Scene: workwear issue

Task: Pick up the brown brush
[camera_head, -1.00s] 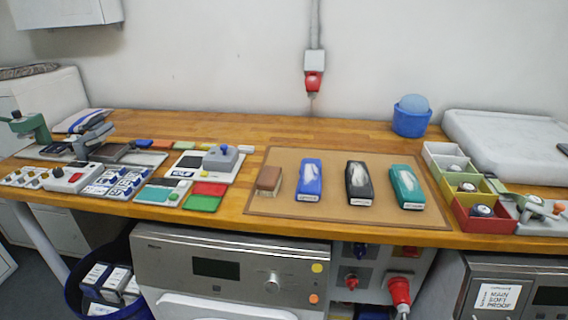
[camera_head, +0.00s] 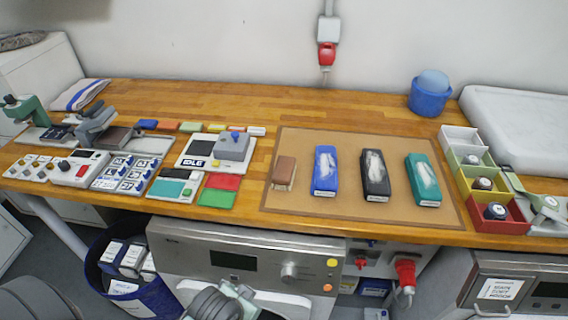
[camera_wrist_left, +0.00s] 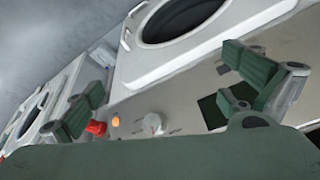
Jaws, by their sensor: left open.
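The brown brush (camera_head: 284,171) lies on the left end of a brown mat (camera_head: 300,211) on the wooden bench, with its brown top up and pale bristles at the near end. Part of my left arm and gripper shows at the bottom of the head view, below the bench edge in front of the washing machine; it is far from the brush. In the left wrist view my left gripper (camera_wrist_left: 168,90) has its two green fingers wide apart with nothing between them. The brush is not in the wrist view.
Blue (camera_head: 325,171), black (camera_head: 375,175) and teal (camera_head: 422,180) items lie right of the brush. Red and green pads (camera_head: 217,198) and a grey device (camera_head: 232,146) stand left of it. A washing machine (camera_head: 230,259) is below the bench. Bare wood lies behind the mat.

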